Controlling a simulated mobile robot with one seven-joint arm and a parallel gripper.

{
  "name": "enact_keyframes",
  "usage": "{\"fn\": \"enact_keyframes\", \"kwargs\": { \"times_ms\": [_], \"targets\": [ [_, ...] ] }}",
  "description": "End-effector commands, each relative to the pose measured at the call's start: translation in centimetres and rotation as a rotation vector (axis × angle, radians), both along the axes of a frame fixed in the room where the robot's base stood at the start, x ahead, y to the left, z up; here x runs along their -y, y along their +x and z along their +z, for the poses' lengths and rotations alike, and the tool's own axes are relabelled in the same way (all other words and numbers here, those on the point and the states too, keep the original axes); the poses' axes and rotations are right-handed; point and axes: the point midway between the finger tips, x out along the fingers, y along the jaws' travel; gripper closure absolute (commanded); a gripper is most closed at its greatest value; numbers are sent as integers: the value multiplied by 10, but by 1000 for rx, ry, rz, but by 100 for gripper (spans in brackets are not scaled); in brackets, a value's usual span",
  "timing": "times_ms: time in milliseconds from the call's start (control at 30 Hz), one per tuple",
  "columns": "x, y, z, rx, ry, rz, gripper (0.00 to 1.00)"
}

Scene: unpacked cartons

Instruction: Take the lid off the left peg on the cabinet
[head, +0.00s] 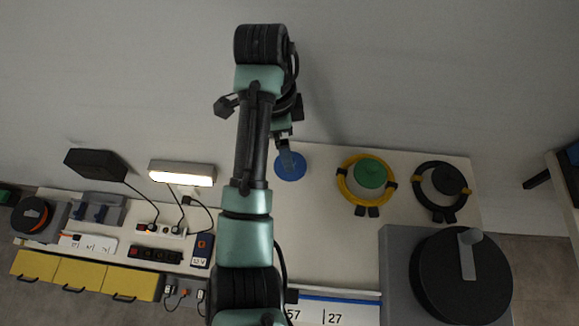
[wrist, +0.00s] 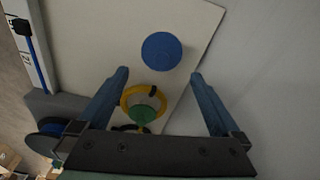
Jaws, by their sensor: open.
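A round blue lid (head: 291,168) lies at the left of the pale top (head: 330,235). In the wrist view the blue lid (wrist: 167,52) is fully visible, just past my fingertips and roughly between their lines. No peg shows under it. To its right in the head view is a green disc (head: 369,173) inside a yellow ring (head: 346,188). Further right is a dark disc (head: 447,180) in a black ring (head: 420,185). My gripper (wrist: 158,76) is open with nothing between its fingers. In the head view my gripper (head: 284,145) overlaps the blue lid's upper edge; contact cannot be told.
A large black drum (head: 440,280) stands at the lower right. A lit lamp (head: 182,173), a black box (head: 95,163), power strips and yellow drawers (head: 80,274) are at the left. The pale top is clear below the blue lid.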

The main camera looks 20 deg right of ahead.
Motion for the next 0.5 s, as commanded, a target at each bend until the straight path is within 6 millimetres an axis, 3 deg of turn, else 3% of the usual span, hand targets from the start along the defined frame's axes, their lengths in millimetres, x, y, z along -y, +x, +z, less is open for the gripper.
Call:
{"fn": "enact_keyframes", "kwargs": {
  "times_ms": [33,367,500],
  "targets": [
    [2,-1,-14,-1,-2,-1,0],
    [4,0,-32,2,-1,1,0],
    [4,0,-52,-1,0,2,0]
  ]
}}
